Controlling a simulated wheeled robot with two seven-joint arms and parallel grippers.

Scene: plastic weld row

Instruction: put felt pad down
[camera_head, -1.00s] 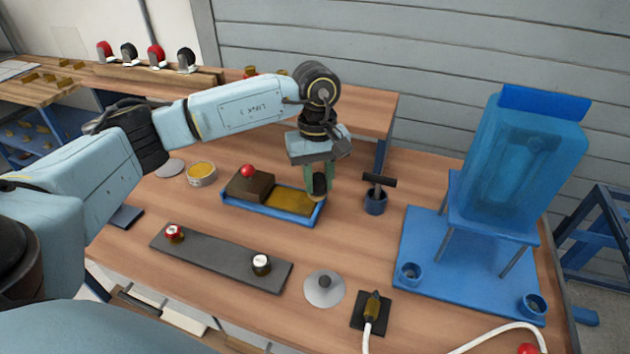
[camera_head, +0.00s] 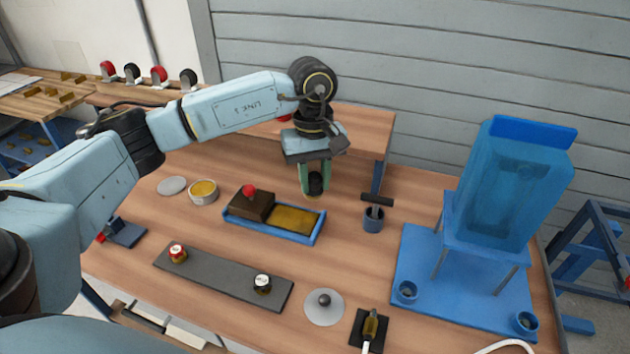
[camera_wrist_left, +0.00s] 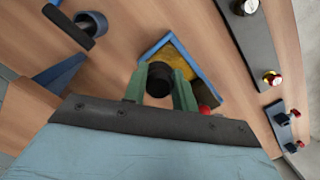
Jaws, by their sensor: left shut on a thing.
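My left gripper (camera_head: 314,182) hangs fingers-down past the far right corner of a blue tray (camera_head: 272,231). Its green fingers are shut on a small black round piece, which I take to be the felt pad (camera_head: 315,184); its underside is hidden. In the left wrist view the pad (camera_wrist_left: 159,80) shows as a dark cylinder between the fingers (camera_wrist_left: 160,90), in front of the tray's corner (camera_wrist_left: 152,49). I cannot tell its exact height above the table. My right gripper is not in view.
The tray holds a gold layer and a brown block (camera_head: 251,205) with a red knob. A blue cup (camera_head: 373,219) with a black-handled tool stands right of the gripper. A blue stand (camera_head: 420,255) with a tank is farther right. A grey strip (camera_head: 220,275) lies in front.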

